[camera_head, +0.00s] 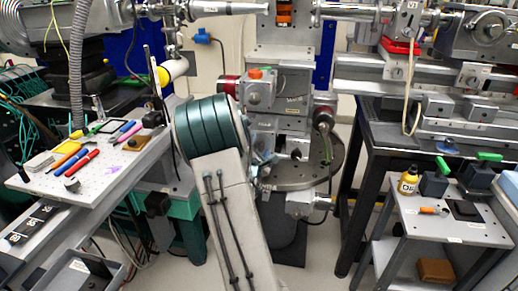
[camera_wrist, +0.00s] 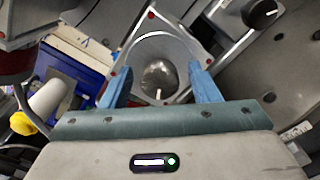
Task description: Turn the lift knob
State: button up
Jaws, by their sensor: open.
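In the wrist view, a round silver knob (camera_wrist: 158,80) with a short white mark sits in a grey square frame with red dots at its corners. It looks like the lift knob, though no label on it is legible. My gripper (camera_wrist: 161,67) is open, with its blue fingers on either side of the knob in the picture. I see no contact, and the gap in depth is unclear. In the head view, my arm hides the knob, and only a bit of my blue gripper (camera_head: 262,158) shows beside the stage column.
In the head view, the stage column (camera_head: 278,95) rises above a round grey base plate (camera_head: 300,170). A tool-laden shelf (camera_head: 100,172) stands left, a small cart (camera_head: 445,232) right.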

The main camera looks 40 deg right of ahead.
jog(key=c, duration=1)
